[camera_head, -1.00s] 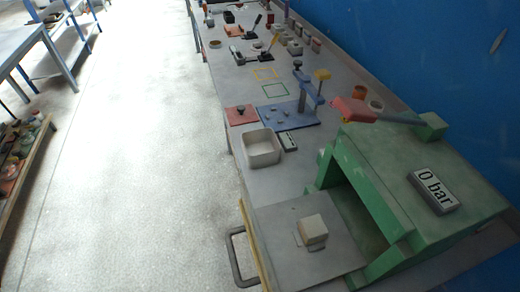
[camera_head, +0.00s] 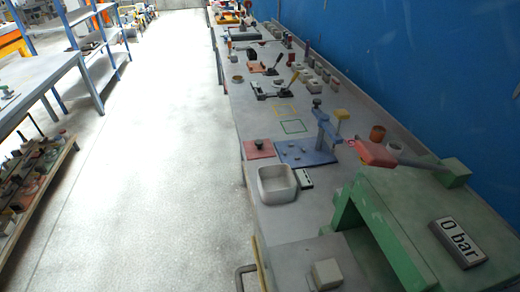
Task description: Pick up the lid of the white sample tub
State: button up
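An open, off-white square tub (camera_head: 278,192) stands near the front edge of the grey bench. No lid rests on it, and it looks empty. Behind it lies a flat reddish plate (camera_head: 252,152) with a dark knob; I cannot tell whether this is a lid. Several small pale pots (camera_head: 308,74) stand in a row farther along the bench, too small to tell whether any is the white sample tub or has a lid. My gripper is not in view.
A blue clamp plate (camera_head: 303,153) lies behind the tub. Open floor (camera_head: 165,170) runs along the left.

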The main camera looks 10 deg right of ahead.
aim_at(258, 148)
jog(key=u, duration=0.9)
jog(key=i+j+u, duration=0.3)
jog(key=i, duration=0.45)
jog(key=i+l+u, duration=0.1)
jog(key=i+u, duration=0.15)
jog(key=i, duration=2.6)
jog(key=i+z, duration=0.25)
jog(key=z, duration=0.25)
jog(key=i+j+z, duration=0.15)
jog(key=z, duration=0.35)
jog(key=i+j+z, duration=0.2)
jog(key=z, duration=2.1)
